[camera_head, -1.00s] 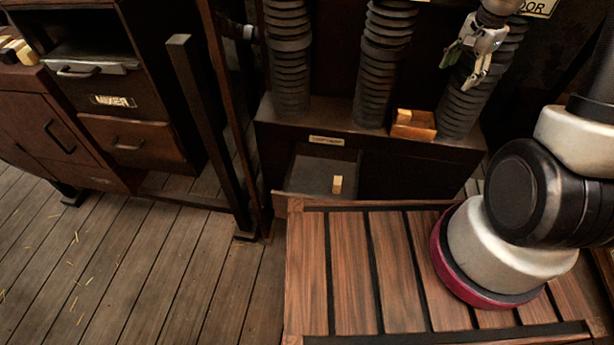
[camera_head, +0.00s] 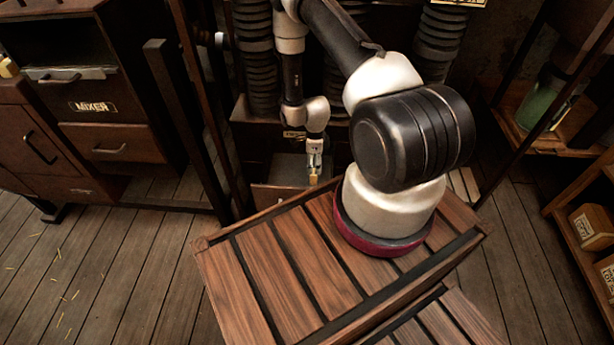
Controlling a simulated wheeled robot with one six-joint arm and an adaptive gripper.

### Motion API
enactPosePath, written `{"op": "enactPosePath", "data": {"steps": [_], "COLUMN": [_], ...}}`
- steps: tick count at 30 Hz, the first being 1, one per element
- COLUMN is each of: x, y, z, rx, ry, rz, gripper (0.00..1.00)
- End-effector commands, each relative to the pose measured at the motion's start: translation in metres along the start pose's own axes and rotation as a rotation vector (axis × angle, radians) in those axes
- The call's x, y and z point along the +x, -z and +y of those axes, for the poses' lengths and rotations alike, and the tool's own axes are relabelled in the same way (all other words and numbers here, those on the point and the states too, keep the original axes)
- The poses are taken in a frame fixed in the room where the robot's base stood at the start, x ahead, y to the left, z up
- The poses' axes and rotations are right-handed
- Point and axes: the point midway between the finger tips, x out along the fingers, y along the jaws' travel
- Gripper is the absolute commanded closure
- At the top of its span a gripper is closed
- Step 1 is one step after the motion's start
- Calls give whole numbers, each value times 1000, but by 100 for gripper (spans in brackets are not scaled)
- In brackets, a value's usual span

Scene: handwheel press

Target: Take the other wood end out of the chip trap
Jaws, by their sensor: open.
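The chip trap (camera_head: 287,172) is the open drawer low in the dark cabinet at the back, just beyond the slatted wooden top. A small yellow wood end (camera_head: 313,181) shows in it, right below my gripper. My gripper (camera_head: 314,172) points down over the trap with its fingers open around or just above the wood end. I cannot tell whether the fingers touch it. My arm hides the right part of the cabinet front and the ledge.
The slatted wooden top (camera_head: 262,262) fills the front middle. A dark cabinet labelled MIXER (camera_head: 95,108) stands at the left. Ribbed hoses (camera_head: 255,50) rise behind the trap. Shelves with a green jar (camera_head: 541,100) and labelled boxes (camera_head: 592,227) are at the right.

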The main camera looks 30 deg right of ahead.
Motion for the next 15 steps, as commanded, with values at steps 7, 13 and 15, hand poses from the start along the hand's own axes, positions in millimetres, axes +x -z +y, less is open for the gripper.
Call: {"op": "enactPosePath", "data": {"steps": [7,13,15], "x": [30,61,70], "y": [0,-2,-2], "z": [1,-2,-2], "rx": [7,6,7], "ry": [-1,-2,0], "rz": [1,1,2], "gripper": [35,35,35]}}
